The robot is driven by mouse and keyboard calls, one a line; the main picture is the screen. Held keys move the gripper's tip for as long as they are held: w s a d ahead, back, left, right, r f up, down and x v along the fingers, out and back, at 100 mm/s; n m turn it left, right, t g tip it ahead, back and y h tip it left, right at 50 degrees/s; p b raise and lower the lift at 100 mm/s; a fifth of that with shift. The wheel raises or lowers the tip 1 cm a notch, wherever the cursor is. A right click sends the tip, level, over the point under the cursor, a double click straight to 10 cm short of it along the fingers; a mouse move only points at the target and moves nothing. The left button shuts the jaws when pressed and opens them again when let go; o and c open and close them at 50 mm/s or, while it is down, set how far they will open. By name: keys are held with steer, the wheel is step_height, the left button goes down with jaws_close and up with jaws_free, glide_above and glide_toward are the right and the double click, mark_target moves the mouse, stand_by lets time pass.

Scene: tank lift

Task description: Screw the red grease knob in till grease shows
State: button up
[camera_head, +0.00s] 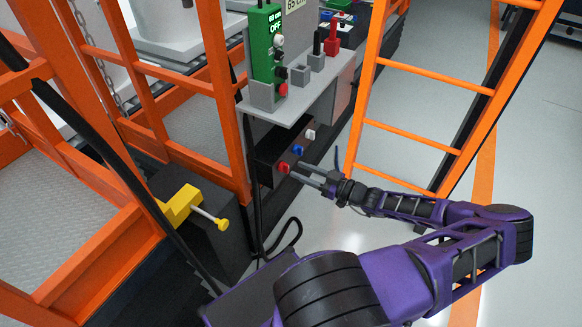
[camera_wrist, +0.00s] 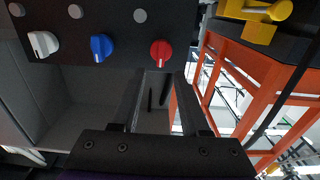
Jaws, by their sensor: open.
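The red grease knob (camera_head: 283,167) sits on the front of a dark box under the grey shelf, nearest me in a row with a blue knob (camera_head: 298,150) and a white knob (camera_head: 310,134). In the wrist view the red knob (camera_wrist: 161,52) is at upper middle, just beyond my fingertips. My gripper (camera_head: 311,172) is open and empty, its fingers pointing at the red knob. In the wrist view the fingers (camera_wrist: 158,80) spread below the knob, and I cannot tell whether they touch it. No grease shows.
A green control box (camera_head: 266,45) stands on the grey shelf (camera_head: 300,112) above the knobs. A yellow handle (camera_head: 183,208) juts out at left. Orange frames (camera_head: 210,95) rise on the left, and an orange ladder (camera_head: 420,75) is behind my arm. A black cable hangs below the knobs.

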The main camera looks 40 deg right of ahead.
mark_target(284, 168)
steer(key=shift+x, duration=2.1)
jaws_close()
steer(key=shift+s+f, duration=0.1)
